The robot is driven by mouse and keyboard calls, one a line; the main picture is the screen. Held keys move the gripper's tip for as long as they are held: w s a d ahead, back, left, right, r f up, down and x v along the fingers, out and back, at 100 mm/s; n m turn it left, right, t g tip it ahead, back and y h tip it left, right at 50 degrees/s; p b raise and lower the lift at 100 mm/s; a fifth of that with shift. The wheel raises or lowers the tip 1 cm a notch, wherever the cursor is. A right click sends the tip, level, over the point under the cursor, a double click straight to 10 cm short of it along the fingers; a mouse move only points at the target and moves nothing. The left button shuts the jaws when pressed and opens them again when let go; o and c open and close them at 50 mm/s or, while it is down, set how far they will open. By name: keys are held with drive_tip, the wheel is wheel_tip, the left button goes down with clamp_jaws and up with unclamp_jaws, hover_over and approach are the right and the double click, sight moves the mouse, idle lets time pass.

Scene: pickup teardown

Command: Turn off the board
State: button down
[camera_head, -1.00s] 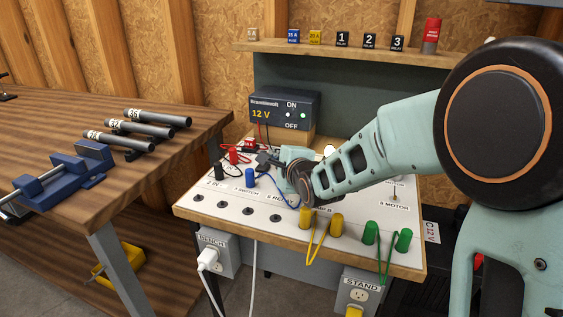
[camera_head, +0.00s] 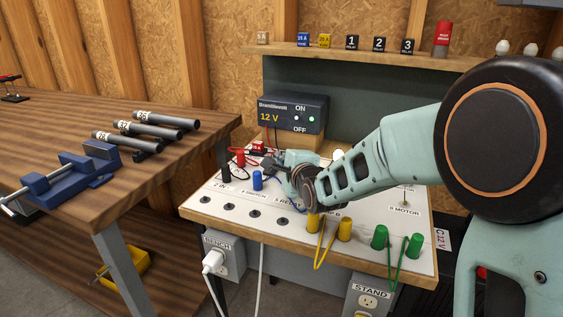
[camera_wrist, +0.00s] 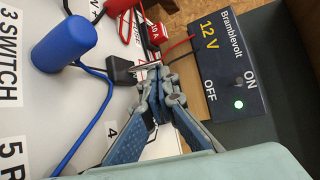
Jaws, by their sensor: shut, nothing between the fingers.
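The board (camera_head: 200,198) is a white-topped panel with a wooden edge, carrying coloured plugs, leads and printed labels. At its back stands the dark Bramblevolt 12 V supply box (camera_head: 272,104), also in the wrist view (camera_wrist: 213,62). Its face has ON and OFF marks, a small switch (camera_wrist: 237,83) between them and a lit green light (camera_wrist: 239,104). My gripper (camera_wrist: 154,70) is shut and empty, low over the board in front of the box, apart from the switch. It also shows in the head view (camera_head: 272,160), where my wrist hides part of the board.
A blue plug (camera_wrist: 64,44), a dark connector (camera_wrist: 122,71) and loose leads lie close by my gripper. Yellow plugs (camera_head: 345,230) and green plugs (camera_head: 380,237) stand along the front. A shelf (camera_head: 330,52) with fuses and relays runs behind. A workbench (camera_head: 80,125) is at left.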

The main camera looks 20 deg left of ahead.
drive_tip(key=shift+s+t+b, duration=0.25)
drive_tip(key=shift+t+b, duration=0.05)
drive_tip(key=shift+b, duration=1)
drive_tip(key=shift+s+b, duration=0.2)
drive_tip(key=shift+b, duration=0.3)
drive_tip(key=shift+s+a+b, duration=0.1)
drive_tip(key=shift+s+b, duration=0.35)
drive_tip(key=shift+b, duration=0.05)
drive_tip(key=shift+r, duration=0.15)
wheel_tip(320, 180, up, 10)
